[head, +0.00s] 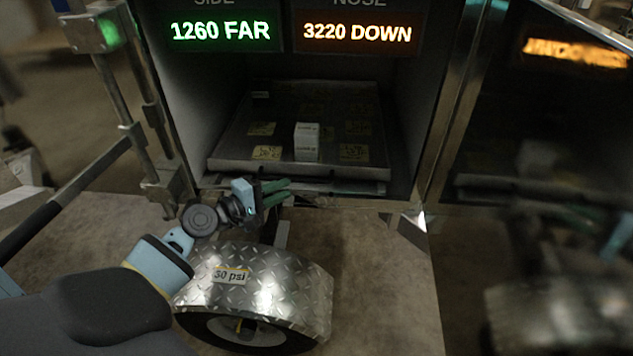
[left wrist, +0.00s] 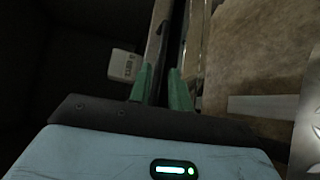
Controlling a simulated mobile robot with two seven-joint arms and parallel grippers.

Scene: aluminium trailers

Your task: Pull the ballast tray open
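The ballast tray (head: 228,150) is a shallow dark metal tray inside the open compartment, with its front rim near the compartment mouth. A white block (head: 306,142) stands on it among several yellow labels; the block also shows in the left wrist view (left wrist: 123,65). My left gripper (head: 288,190) is at the tray's front edge, left of its middle, with its green fingers pointing right. In the left wrist view its fingertips (left wrist: 160,78) are apart, beside the metal front edges. I cannot tell whether they touch the tray. My right gripper is not in view.
A diamond-plate fender (head: 262,285) marked 30 psi covers a wheel (head: 245,330) below my left gripper. Upright metal posts (head: 125,125) stand at left. Lit signs above read 1260 FAR (head: 221,31) and 3220 DOWN (head: 357,33). The floor right of the fender is clear.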

